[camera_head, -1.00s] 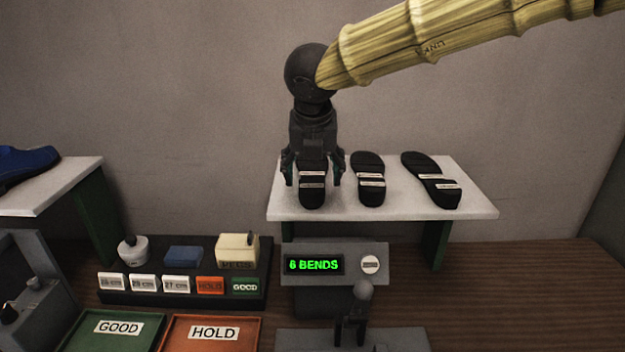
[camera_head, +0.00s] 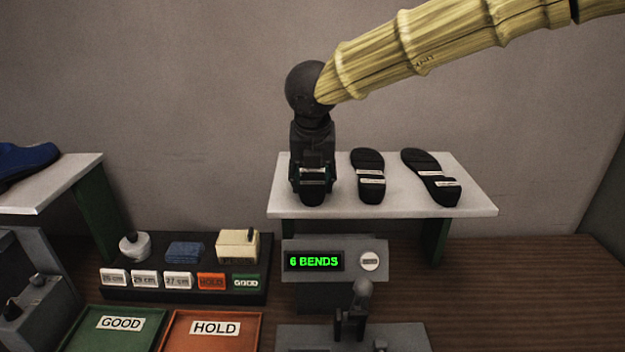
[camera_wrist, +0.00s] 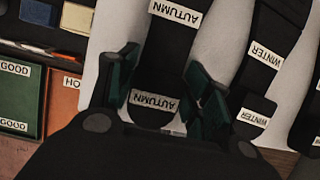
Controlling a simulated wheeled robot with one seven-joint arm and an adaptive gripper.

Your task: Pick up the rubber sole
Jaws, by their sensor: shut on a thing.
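Three black soles lie on a white shelf (camera_head: 470,207). The left sole (camera_head: 312,198) has two white AUTUMN labels in the wrist view (camera_wrist: 168,60). The middle sole (camera_head: 368,164) carries WINTER labels (camera_wrist: 272,35). The right sole (camera_head: 430,172) shows only partly at the wrist view's right edge. My gripper (camera_head: 313,176) is over the left sole, shut on it, with a dark green finger on each side in the wrist view (camera_wrist: 160,88). The sole appears to be still at shelf height; whether it touches the shelf is unclear. My gripper hides much of it in the head view.
Below the shelf are a green "6 BENDS" display (camera_head: 314,261) and a grey device with a knob (camera_head: 363,290). Left are a green GOOD tray (camera_head: 90,342), an orange HOLD tray (camera_head: 178,343) and a dark rack (camera_head: 190,296). The middle sole lies close beside my gripper.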

